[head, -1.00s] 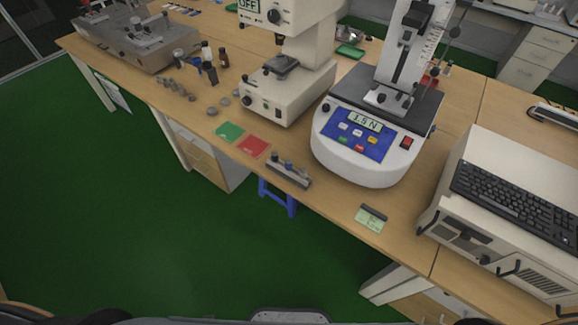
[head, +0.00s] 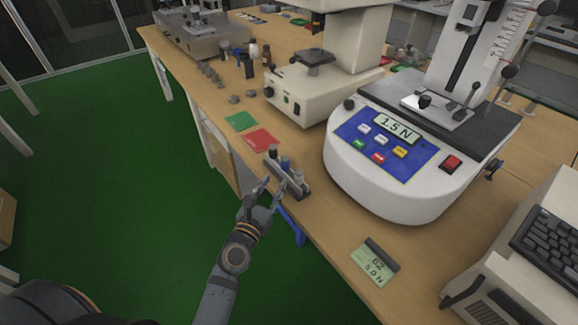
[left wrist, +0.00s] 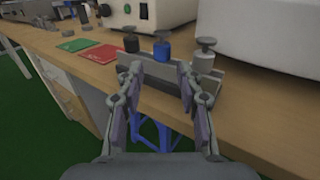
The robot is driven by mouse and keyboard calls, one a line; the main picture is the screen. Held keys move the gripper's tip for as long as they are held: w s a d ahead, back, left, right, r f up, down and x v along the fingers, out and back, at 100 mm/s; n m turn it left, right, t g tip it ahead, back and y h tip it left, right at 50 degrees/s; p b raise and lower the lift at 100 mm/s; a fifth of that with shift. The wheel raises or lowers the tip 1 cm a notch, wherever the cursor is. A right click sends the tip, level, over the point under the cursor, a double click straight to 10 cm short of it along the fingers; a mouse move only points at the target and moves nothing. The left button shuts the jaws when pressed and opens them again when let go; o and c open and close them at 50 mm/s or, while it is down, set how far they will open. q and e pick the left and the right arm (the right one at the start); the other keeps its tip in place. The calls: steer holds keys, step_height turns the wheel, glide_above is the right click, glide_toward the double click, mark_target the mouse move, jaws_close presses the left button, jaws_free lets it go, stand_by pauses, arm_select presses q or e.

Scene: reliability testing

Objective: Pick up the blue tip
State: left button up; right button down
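The blue tip (left wrist: 161,50) stands upright in a small grey rack (left wrist: 226,84) near the table's front edge, between a black tip (left wrist: 131,42) and a grey tip (left wrist: 204,58). In the head view the blue tip (head: 285,163) shows just beyond my left gripper (head: 272,186). In the left wrist view my left gripper (left wrist: 158,76) is open, with its fingers spread on either side below the blue tip. Nothing is between the fingers, and they are short of the tip. My right gripper is not in view.
A green mat (head: 240,121) and a red mat (head: 261,140) lie left of the rack. A white testing machine (head: 385,180) reading 1.5 N stands close to its right. A small display card (head: 374,262) lies nearer. A blue stool (head: 291,224) is below the table edge.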

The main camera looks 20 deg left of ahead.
mark_target(284, 168)
arm_select(q)
steer(key=w, duration=0.4)
steer(key=shift+w+d+p, duration=0.1)
steer(key=shift+d+p, duration=0.1)
steer(key=shift+p, duration=0.15)
steer(key=w, duration=0.5)
steer(key=shift+d+f, duration=0.15)
steer(key=shift+d, duration=0.15)
steer(key=shift+s, duration=0.1)
steer(key=shift+c, duration=0.5)
jaws_close()
